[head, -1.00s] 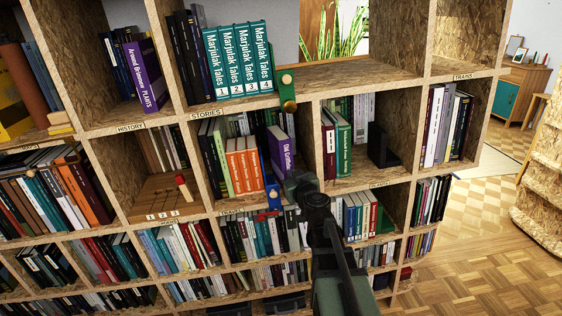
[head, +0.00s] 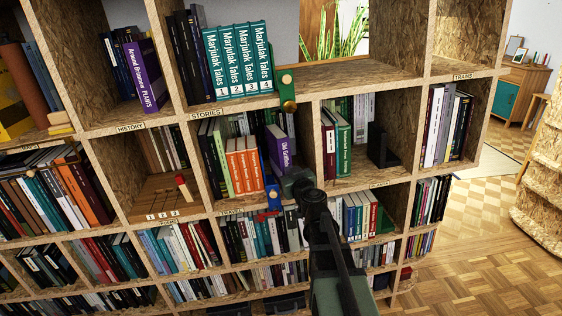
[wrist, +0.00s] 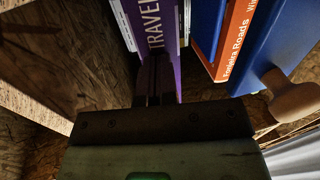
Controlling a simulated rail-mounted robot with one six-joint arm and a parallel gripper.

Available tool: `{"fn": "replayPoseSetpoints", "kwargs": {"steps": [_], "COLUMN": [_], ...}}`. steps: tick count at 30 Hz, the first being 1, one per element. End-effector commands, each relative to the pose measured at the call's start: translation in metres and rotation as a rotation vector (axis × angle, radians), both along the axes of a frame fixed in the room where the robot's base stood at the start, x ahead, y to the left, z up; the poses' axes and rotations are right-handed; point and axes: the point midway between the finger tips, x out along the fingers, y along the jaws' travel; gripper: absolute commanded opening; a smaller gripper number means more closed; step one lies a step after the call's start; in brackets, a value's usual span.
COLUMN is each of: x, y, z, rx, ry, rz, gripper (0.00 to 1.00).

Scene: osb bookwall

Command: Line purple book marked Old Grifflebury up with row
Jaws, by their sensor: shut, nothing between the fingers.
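The purple book marked Old Griffle… (head: 280,146) stands upright in the middle compartment, right of several orange books (head: 243,166). The rest of its title is hidden behind my gripper. My gripper (head: 291,180) is in front of the lower part of its spine. In the wrist view the purple spine (wrist: 160,35) reads TRAVEL, and my shut, empty gripper (wrist: 155,88) has its fingertips at or very close to it. I cannot tell whether they touch, or how far the spine stands from the row's front.
A blue piece with a wooden knob (wrist: 292,97) sits beside the orange book in the wrist view; it also shows at the shelf edge in the head view (head: 273,197). A wooden upright (head: 312,145) closes the compartment on the right. A green latch with a brass knob (head: 287,90) hangs above.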

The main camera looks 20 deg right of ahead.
Motion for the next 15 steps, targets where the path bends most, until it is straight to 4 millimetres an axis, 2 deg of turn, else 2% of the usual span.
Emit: {"fn": "replayPoseSetpoints", "kwargs": {"steps": [15], "x": [0.0109], "y": [-0.0012], "z": [-0.0003], "rx": [0.0], "ry": [0.0], "rz": [0.0], "gripper": [0.0]}}
